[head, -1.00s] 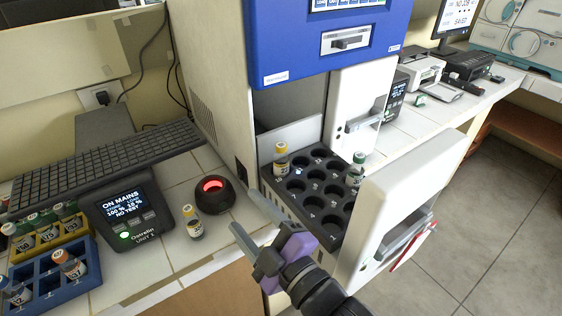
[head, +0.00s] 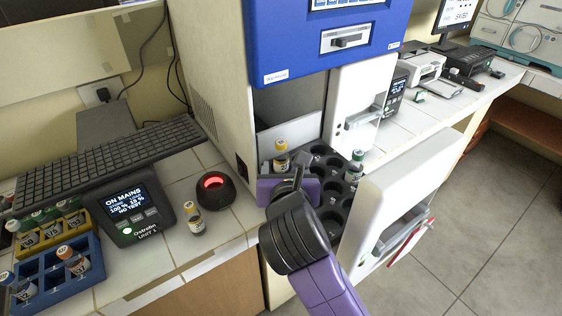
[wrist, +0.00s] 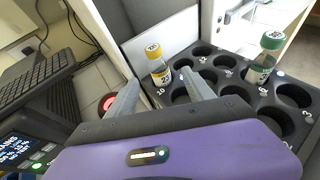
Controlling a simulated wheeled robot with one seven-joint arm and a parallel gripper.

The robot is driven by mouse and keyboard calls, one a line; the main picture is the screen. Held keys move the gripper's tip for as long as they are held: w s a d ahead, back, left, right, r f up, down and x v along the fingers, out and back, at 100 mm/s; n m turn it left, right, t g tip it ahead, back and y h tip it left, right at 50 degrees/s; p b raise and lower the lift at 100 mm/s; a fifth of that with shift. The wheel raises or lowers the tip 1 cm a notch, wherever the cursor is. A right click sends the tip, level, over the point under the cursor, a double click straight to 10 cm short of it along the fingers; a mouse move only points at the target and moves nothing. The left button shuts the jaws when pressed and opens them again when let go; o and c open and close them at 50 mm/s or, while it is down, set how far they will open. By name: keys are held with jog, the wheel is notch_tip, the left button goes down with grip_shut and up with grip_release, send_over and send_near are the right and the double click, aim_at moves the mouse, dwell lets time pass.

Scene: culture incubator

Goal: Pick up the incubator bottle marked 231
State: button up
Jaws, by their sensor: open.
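A yellow-capped bottle (head: 281,157) stands upright at the back left of the incubator's dark tray (head: 333,217). In the wrist view this bottle (wrist: 161,73) has a label that seems to start with 23; the rest is unclear. My gripper (wrist: 160,88) is open and empty. In the wrist view its two fingers point toward the yellow-capped bottle, which shows between and beyond their tips. In the head view my wrist and arm cover the front left of the tray. A green-capped bottle (head: 356,163) stands at the tray's right side, also in the wrist view (wrist: 263,58).
The open white door (head: 405,195) stands right of the tray. The incubator side wall (head: 200,80) rises at left. On the left counter are another yellow-capped bottle (head: 194,219), a red-lit device (head: 214,190), a display unit (head: 130,212) and racks (head: 50,275) of bottles.

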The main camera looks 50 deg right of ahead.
aim_at(282, 157)
jog(key=shift+p+x, duration=0.35)
jog(key=shift+x, duration=3.6)
jog(key=shift+w+r, duration=0.1)
jog(key=shift+r, duration=0.05)
grip_shut()
